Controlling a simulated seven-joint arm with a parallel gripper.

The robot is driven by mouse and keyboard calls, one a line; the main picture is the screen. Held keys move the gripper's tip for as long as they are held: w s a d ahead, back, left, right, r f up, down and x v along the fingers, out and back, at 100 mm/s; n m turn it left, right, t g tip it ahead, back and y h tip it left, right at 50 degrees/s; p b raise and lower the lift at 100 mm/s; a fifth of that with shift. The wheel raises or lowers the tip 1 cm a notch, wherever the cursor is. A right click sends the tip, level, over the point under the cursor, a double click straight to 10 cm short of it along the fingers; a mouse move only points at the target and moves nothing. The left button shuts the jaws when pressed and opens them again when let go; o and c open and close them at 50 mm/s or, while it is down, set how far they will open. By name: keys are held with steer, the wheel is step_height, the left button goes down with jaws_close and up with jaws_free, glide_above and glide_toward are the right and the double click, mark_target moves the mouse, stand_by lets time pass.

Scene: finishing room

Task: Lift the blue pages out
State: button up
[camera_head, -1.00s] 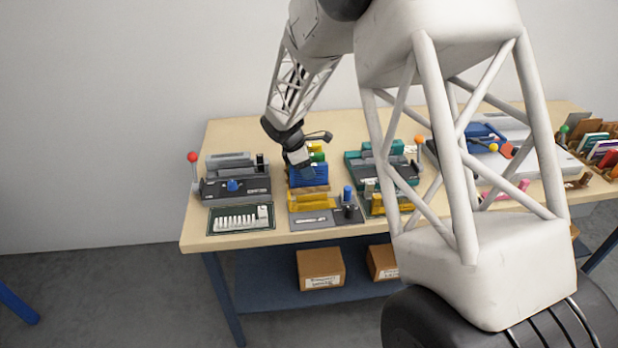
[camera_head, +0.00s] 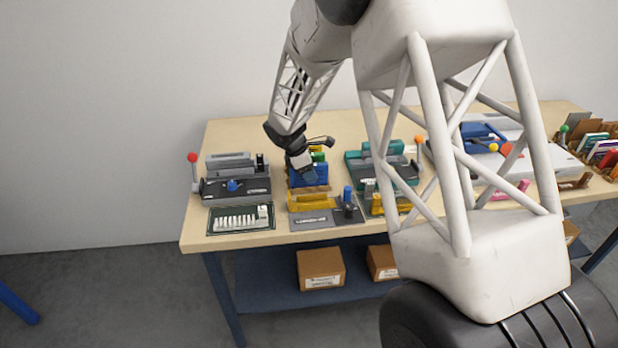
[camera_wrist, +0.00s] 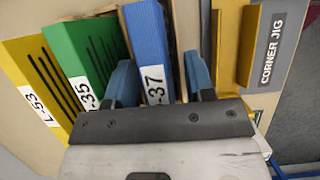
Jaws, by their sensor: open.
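The blue pages (camera_wrist: 148,35) stand upright as a ribbed blue block with a white label reading "-37" in the wrist view. In the head view the blue block (camera_head: 318,172) is partly hidden by my gripper. My gripper (camera_wrist: 160,85) is open, with one blue finger on each side of the blue pages. It also shows from above in the head view (camera_head: 302,174). I cannot tell whether the fingers touch the pages.
A green block (camera_wrist: 80,55) labelled "35" and a yellow block (camera_wrist: 38,80) labelled "L-53" stand left of the blue pages. A yellow corner jig (camera_wrist: 262,45) lies to the right. A grey machine (camera_head: 235,185) with a red-knobbed lever stands to the left on the table (camera_head: 225,133).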

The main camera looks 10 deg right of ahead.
jaws_close()
steer(key=shift+r, duration=0.1)
stand_by(0.3)
steer(key=shift+r, duration=0.5)
steer(key=r, duration=0.2)
steer(key=shift+s+r, duration=0.25)
steer(key=shift+r, duration=0.05)
steer(key=s+d+r, duration=0.1)
steer(key=s, duration=1.4)
steer(key=shift+s+d+r, duration=0.15)
steer(key=shift+s, duration=0.1)
